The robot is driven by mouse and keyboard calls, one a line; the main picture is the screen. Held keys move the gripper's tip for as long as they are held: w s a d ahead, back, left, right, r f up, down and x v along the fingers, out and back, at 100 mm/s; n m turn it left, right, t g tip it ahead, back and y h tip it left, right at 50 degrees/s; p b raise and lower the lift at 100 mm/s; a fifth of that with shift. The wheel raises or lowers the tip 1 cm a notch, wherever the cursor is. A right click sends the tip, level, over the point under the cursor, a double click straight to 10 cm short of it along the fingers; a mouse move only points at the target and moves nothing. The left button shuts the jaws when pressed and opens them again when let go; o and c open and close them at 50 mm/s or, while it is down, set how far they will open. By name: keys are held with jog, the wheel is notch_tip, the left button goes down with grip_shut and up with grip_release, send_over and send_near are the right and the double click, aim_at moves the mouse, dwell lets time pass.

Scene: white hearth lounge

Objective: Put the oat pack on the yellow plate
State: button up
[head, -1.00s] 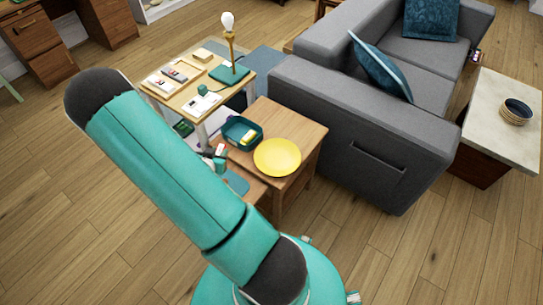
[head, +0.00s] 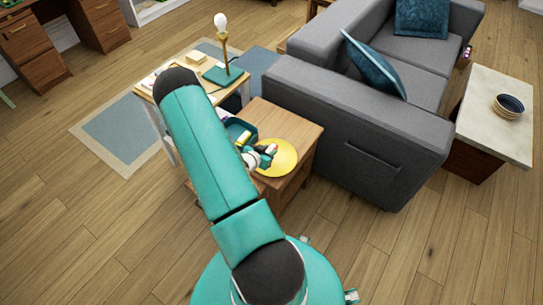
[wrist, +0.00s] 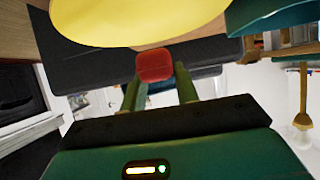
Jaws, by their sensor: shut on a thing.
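The yellow plate (head: 284,163) lies on the small wooden side table beside the grey sofa. It also fills the upper left of the wrist view (wrist: 120,22). My gripper (wrist: 158,82) is shut on a small red block-like thing, which I take to be the oat pack (wrist: 154,65). Its red face shows between the fingertips; no label is readable. In the head view my gripper (head: 266,154) is over the left part of the plate. My arm hides part of the table, and I cannot tell whether the pack touches the plate.
A teal tray (head: 243,127) stands on the side table (head: 300,133), left of the plate. Behind is a desk with a lamp (head: 223,45). The grey sofa (head: 350,130) rises close on the right. A marble-topped table (head: 490,125) holds stacked bowls.

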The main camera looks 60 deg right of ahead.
jog(key=shift+s+d+f, duration=0.2)
jog(key=shift+d+f, duration=0.4)
jog(key=shift+f, duration=0.2)
jog(key=f, duration=0.3)
jog(key=shift+s+d+f, duration=0.1)
jog(key=shift+s+d, duration=0.05)
jog(key=shift+d, duration=0.25)
jog(key=shift+f, duration=0.35)
jog(key=shift+f, duration=0.1)
jog(key=o, duration=1)
jog(key=shift+c, duration=0.2)
jog(key=shift+a+r, duration=0.25)
jog(key=shift+a, duration=0.05)
jog(key=v, duration=1.1)
jog(key=shift+a, duration=0.2)
